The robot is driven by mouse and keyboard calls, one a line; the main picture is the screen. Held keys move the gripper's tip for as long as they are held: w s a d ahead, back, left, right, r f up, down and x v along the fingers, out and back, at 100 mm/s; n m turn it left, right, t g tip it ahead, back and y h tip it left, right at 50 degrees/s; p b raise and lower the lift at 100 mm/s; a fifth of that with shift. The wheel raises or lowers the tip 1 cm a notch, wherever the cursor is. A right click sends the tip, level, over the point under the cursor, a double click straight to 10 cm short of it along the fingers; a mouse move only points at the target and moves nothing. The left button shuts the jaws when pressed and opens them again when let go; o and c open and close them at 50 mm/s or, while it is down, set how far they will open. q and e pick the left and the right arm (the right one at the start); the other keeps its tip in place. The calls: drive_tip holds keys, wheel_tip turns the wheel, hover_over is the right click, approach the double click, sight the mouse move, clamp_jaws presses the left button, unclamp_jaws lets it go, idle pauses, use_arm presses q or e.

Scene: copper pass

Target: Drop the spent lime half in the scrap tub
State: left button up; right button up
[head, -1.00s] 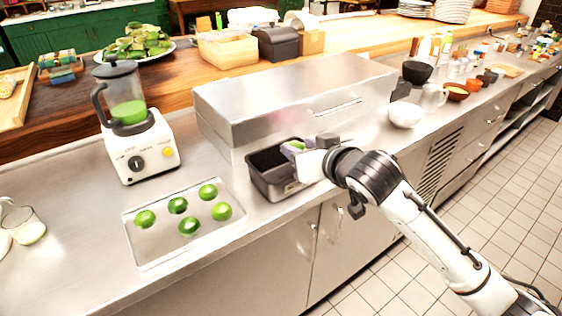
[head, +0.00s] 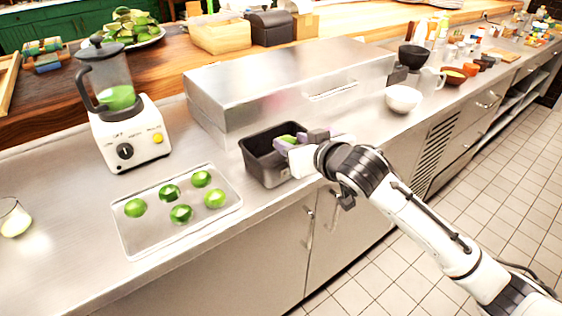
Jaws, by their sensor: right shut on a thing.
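The scrap tub (head: 266,172) is a dark grey open tub on the steel counter, in front of the long steel box. My right gripper (head: 299,139) is over the right part of the tub's opening, its purple-grey fingertips showing. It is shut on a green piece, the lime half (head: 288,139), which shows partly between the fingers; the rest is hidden. I cannot tell how far above the tub's floor it is. My left gripper is not in view.
A shallow steel tray (head: 150,240) with several green limes lies left of the tub. A blender (head: 125,135) stands behind that tray. The steel box (head: 290,85) rises behind the tub. A white bowl (head: 403,98) stands to the right.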

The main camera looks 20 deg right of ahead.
drive_tip(key=o, duration=0.8)
drive_tip(key=shift+r, duration=0.1)
drive_tip(key=v, duration=1)
drive_tip(key=shift+s, duration=0.2)
drive_tip(key=s+a+f+g+y, duration=0.1)
drive_tip(key=s+f, duration=0.3)
drive_tip(key=f, duration=0.8)
drive_tip(key=s+a+f+g, duration=0.2)
drive_tip(key=s+f, duration=0.2)
drive_tip(key=f, duration=0.8)
drive_tip(key=shift+g+h, duration=0.3)
drive_tip(key=shift+g, duration=0.5)
drive_tip(key=s+f, duration=0.4)
drive_tip(key=s, duration=0.1)
drive_tip(key=s+f, duration=1)
drive_tip(key=shift+s+a, duration=0.2)
drive_tip(key=shift+a, duration=0.15)
